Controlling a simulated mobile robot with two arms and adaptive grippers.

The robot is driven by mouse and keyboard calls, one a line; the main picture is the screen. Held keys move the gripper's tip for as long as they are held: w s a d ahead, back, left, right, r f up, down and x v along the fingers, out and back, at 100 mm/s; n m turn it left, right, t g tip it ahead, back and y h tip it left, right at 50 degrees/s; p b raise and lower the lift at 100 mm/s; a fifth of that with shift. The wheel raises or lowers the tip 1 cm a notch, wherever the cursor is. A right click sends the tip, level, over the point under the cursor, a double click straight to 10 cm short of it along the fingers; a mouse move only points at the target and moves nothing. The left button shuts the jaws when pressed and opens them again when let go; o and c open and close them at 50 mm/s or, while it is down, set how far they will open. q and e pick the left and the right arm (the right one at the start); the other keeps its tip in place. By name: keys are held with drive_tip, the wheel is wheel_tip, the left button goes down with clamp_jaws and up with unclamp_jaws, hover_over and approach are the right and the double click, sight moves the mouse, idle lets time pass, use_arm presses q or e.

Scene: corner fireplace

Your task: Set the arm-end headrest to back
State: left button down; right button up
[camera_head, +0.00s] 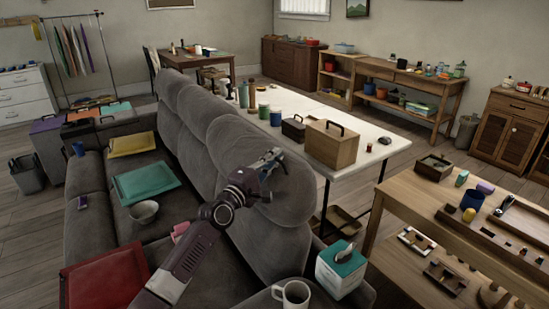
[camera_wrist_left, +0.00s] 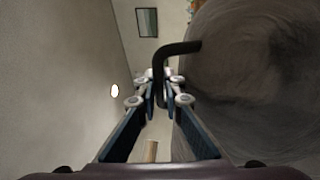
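The arm-end headrest (camera_head: 290,215) is the nearest grey padded hump on the back of the grey sofa (camera_head: 172,232). It looks upright, in line with the headrests behind it. It also fills the right side of the left wrist view (camera_wrist_left: 262,80). A bent black handle (camera_wrist_left: 178,48) sticks out from it. My left gripper (camera_head: 270,164) is at the upper part of this headrest. In the left wrist view its fingertips (camera_wrist_left: 160,88) are closed in on both sides of the handle's lower leg. My right gripper is not in view.
A white table (camera_head: 345,128) with a wooden box (camera_head: 330,145) stands behind the sofa back. A white mug (camera_head: 292,294) and a tissue box (camera_head: 340,270) are at the near end of the sofa. Cushions (camera_head: 146,183) and a bowl (camera_head: 144,211) lie on the seat.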

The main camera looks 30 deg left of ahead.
sight(299, 150)
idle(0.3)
use_arm(q)
drive_tip(key=shift+w+r+p, duration=0.1)
drive_tip(key=shift+r+p, duration=0.05)
drive_tip(key=shift+p, duration=0.25)
drive_tip(key=w+d+g+p, duration=0.1)
drive_tip(key=w+p, duration=0.1)
drive_tip(key=p, duration=0.2)
drive_tip(key=w+d+m+g+p, duration=0.1)
drive_tip(key=w+p, duration=0.2)
drive_tip(key=p, duration=0.1)
drive_tip(key=w+d+g+p, duration=0.1)
drive_tip(key=w+p, duration=0.1)
drive_tip(key=p, duration=0.1)
drive_tip(key=shift+w+d+p, duration=0.1)
drive_tip(key=shift+w+p, duration=0.25)
drive_tip(key=shift+p, duration=0.05)
drive_tip(key=shift+w+d+f+m+g+p, duration=0.2)
drive_tip(key=shift+w+f+m+g+p, duration=0.15)
drive_tip(key=shift+g, duration=0.15)
